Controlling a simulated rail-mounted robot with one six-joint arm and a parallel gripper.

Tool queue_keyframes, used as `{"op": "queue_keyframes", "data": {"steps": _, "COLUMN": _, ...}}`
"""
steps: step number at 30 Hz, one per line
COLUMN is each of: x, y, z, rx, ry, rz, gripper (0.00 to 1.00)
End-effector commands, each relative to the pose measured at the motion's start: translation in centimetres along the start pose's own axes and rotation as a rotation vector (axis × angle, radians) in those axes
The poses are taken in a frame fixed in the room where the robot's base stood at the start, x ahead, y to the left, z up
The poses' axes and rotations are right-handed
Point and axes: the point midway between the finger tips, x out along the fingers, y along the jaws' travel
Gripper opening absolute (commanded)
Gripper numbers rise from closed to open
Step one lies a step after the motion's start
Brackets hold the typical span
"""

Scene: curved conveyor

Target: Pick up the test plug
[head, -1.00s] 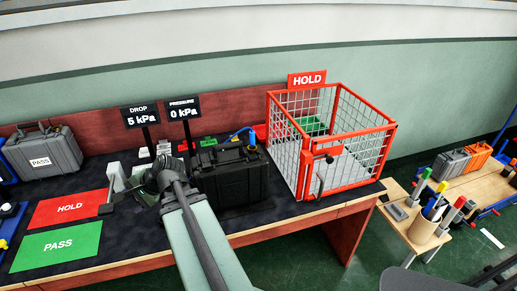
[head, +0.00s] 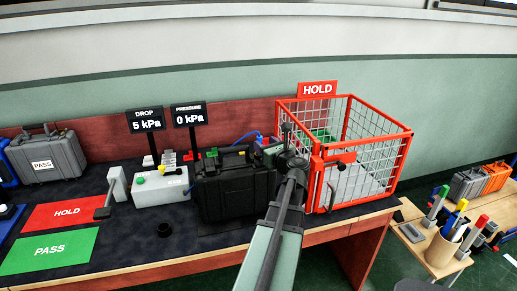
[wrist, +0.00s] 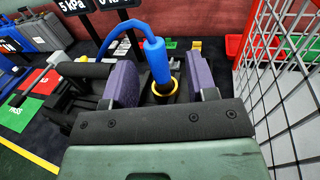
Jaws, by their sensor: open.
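The test plug (wrist: 158,62) is a blue cylinder with a blue hose curving from its top. It stands upright at a yellow ring (wrist: 170,97) above the black case (head: 235,190); whether it is seated there I cannot tell. My gripper (wrist: 160,82) is open, its two purple-padded fingers on either side of the plug in the wrist view, with gaps between pads and plug. In the head view my gripper (head: 271,151) is over the right end of the case; the plug is mostly hidden there, and a blue hose (head: 246,136) shows behind the case.
The red HOLD cage (head: 365,185) stands close on the right, its wire wall (wrist: 278,85) near my gripper. A grey box with buttons (head: 160,192) is left of the case. Red HOLD (head: 65,215) and green PASS (head: 48,252) mats lie further left. Two pressure signs stand behind.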

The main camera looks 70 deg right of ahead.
Motion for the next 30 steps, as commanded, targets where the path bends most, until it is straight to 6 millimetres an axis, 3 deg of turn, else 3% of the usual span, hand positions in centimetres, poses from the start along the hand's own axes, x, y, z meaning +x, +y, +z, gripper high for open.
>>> {"op": "queue_keyframes", "data": {"steps": 5, "x": 0.8, "y": 0.1, "z": -0.1, "rx": -0.001, "ry": 0.0, "rz": 0.001, "gripper": 0.52}}
{"op": "queue_keyframes", "data": {"steps": 13, "x": 5.4, "y": 0.3, "z": -0.1, "rx": -0.001, "ry": 0.001, "rz": 0.002, "gripper": 0.52}}
{"op": "queue_keyframes", "data": {"steps": 20, "x": 5.5, "y": 0.4, "z": -0.1, "rx": -0.002, "ry": 0.001, "rz": 0.001, "gripper": 0.51}}
{"op": "queue_keyframes", "data": {"steps": 30, "x": 5.5, "y": 0.4, "z": -0.1, "rx": -0.002, "ry": 0.001, "rz": 0.001, "gripper": 0.0}}
